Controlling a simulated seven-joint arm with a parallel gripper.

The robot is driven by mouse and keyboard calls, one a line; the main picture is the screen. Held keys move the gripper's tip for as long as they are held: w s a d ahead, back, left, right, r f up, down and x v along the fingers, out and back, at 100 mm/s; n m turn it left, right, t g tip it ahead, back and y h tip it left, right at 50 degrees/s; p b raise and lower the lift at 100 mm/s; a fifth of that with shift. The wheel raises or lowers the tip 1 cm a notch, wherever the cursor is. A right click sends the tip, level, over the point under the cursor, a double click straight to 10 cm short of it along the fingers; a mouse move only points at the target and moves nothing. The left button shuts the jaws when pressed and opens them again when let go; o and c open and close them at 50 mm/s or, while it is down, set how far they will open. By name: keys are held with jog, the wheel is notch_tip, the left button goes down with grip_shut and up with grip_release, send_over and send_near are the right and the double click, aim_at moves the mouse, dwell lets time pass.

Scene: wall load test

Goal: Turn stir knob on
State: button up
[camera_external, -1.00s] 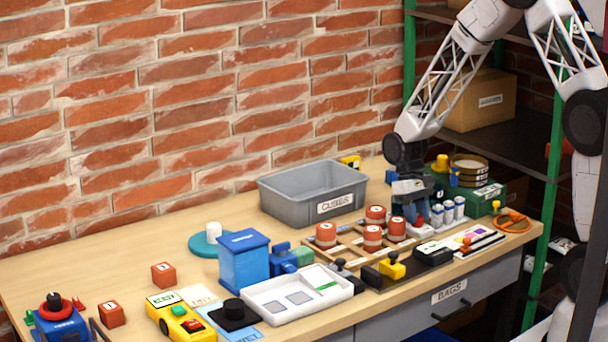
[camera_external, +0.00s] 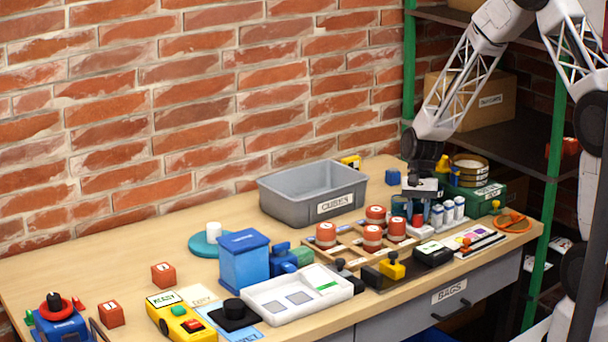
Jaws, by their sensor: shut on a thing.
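My gripper (camera_external: 417,212) points down at the right part of the table, in front of a green machine (camera_external: 483,196) and left of several small white bottles (camera_external: 448,212). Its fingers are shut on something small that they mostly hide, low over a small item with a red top. I cannot make out a label reading stir.
A grey bin (camera_external: 285,205) stands behind and left of my gripper. A wooden rack with red-topped jars (camera_external: 326,235) lies close on the left. A black box (camera_external: 433,254) lies in front. Stacked round sieves (camera_external: 470,163) stand behind. Free table shows at left.

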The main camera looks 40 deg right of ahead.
jog(key=shift+w, duration=0.1)
dwell(0.3)
jog(key=o, duration=0.6)
jog(key=shift+o, duration=0.2)
jog(key=shift+r, duration=0.1)
jog(key=v, duration=0.7)
jog(key=shift+r, duration=0.3)
jog(key=shift+d, duration=0.15)
